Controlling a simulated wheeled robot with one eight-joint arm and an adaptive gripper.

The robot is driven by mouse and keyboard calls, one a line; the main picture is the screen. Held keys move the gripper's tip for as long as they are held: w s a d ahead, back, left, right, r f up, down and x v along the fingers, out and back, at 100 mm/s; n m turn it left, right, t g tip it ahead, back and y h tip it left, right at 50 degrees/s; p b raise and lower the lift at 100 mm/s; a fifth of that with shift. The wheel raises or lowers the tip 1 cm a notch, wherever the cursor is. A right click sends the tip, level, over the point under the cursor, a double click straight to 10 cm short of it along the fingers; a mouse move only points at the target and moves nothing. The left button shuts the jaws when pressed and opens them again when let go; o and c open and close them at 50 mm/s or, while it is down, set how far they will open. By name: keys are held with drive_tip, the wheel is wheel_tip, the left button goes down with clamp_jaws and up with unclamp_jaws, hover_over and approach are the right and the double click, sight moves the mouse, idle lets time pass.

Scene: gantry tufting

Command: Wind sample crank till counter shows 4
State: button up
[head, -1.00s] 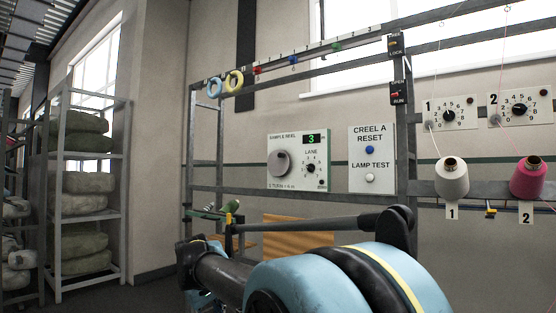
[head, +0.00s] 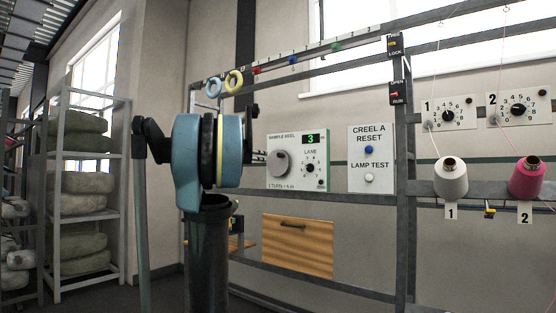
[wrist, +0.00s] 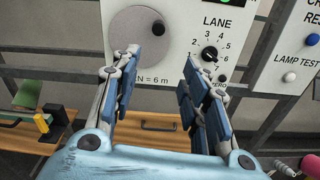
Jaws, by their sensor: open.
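The sample reel panel (head: 298,183) is on the frame, with a round grey crank disc (head: 280,163) and a lit counter (head: 311,138) showing 3. In the wrist view the crank disc (wrist: 135,35) fills the upper middle, with a small dark handle knob (wrist: 158,28) on its right side. The counter is cut off at the top there. My gripper (wrist: 160,62) is open and empty, its fingers apart below the knob. It appears clear of the disc, though the exact gap is hard to tell. In the head view my arm mostly hides the gripper.
A lane dial (wrist: 209,55) sits right of the disc, near my right finger. A reset panel with a blue button (head: 369,150) and a white button (head: 369,179) is further right. A wooden drawer (head: 297,245) is below. Yarn cones (head: 451,178) stand at right.

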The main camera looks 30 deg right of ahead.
sight(278, 155)
drive_tip(key=shift+n, duration=0.4)
drive_tip(key=x, duration=0.6)
drive_tip(key=r+x, duration=0.1)
drive_tip(key=x, duration=0.5)
drive_tip(key=r+x, duration=0.1)
drive_tip(key=x, duration=0.5)
drive_tip(key=shift+w, duration=0.3)
clamp_jaws()
drive_tip(key=shift+s, duration=0.1)
